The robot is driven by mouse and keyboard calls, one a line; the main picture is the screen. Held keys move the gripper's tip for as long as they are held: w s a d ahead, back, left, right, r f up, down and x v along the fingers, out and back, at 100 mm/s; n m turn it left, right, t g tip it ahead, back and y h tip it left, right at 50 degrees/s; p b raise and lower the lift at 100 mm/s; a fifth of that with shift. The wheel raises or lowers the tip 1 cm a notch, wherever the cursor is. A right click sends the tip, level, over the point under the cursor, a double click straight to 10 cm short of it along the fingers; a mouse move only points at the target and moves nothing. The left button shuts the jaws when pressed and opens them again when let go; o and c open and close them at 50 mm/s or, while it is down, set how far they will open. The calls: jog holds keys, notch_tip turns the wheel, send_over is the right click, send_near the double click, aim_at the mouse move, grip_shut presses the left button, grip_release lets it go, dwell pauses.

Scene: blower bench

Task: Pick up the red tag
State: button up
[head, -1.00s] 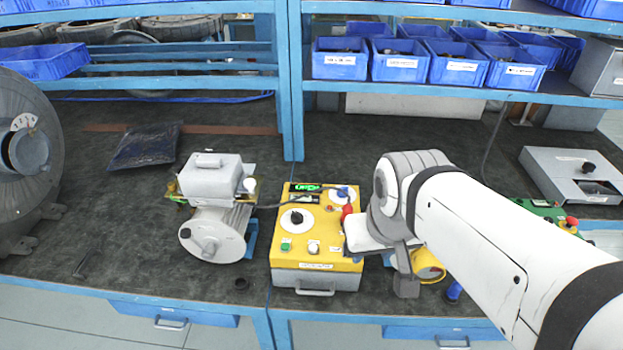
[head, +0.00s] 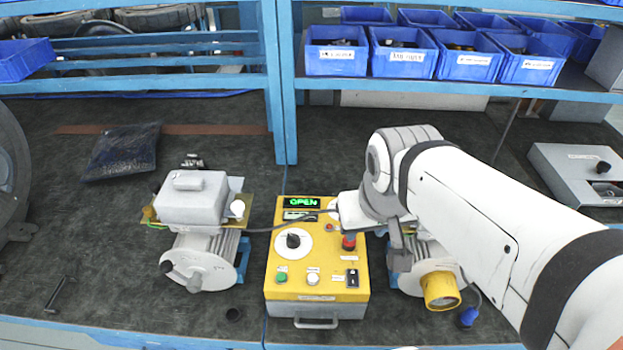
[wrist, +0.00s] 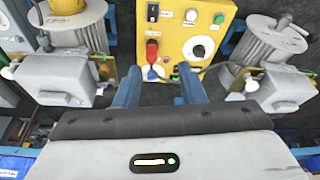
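I cannot make out a red tag for certain in either view. The red part that stands out is a mushroom-shaped button (head: 349,242) on the yellow control box (head: 322,262); the button also shows in the wrist view (wrist: 152,50). My gripper points down over the box's right rear edge in the head view, where my wrist hides part of the box. In the wrist view my gripper (wrist: 158,88) has its two blue fingers well apart, with nothing seen held between them. The back of the box lies just beyond the fingertips.
A grey motor (head: 203,255) stands left of the box. Another motor with a yellow cap (head: 440,290) stands right, partly behind my arm. A dark bag (head: 120,152) lies back left. Blue bins (head: 404,62) fill the shelf above. A grey case (head: 570,180) is at right.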

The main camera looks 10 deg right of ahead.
jog(key=shift+o, duration=0.8)
jog(key=shift+w+f, duration=0.1)
jog(key=shift+w, duration=0.15)
jog(key=w+f+m+g+b, duration=0.1)
jog(key=w+f+b, duration=0.6)
jog(key=w, duration=0.7)
jog(key=w+f+g+b, duration=0.1)
jog(key=w+f+b, duration=0.65)
jog(key=w, duration=0.75)
jog(key=shift+m+g, duration=0.6)
jog(key=shift+g, duration=0.1)
jog(key=w+f, duration=0.3)
jog(key=f, duration=0.1)
jog(key=w+f+b, duration=0.1)
jog(key=w+f, duration=0.1)
jog(key=f, duration=0.3)
jog(key=w+a+f+b, duration=0.1)
jog(key=w+f, duration=0.2)
jog(key=f, duration=0.1)
jog(key=shift+w+f, duration=0.25)
jog(key=shift+w, duration=0.1)
jog(key=f, duration=0.5)
jog(key=w+f, duration=0.1)
jog(key=f, duration=0.2)
jog(key=shift+d, duration=0.2)
jog(key=shift+c, duration=0.5)
grip_shut()
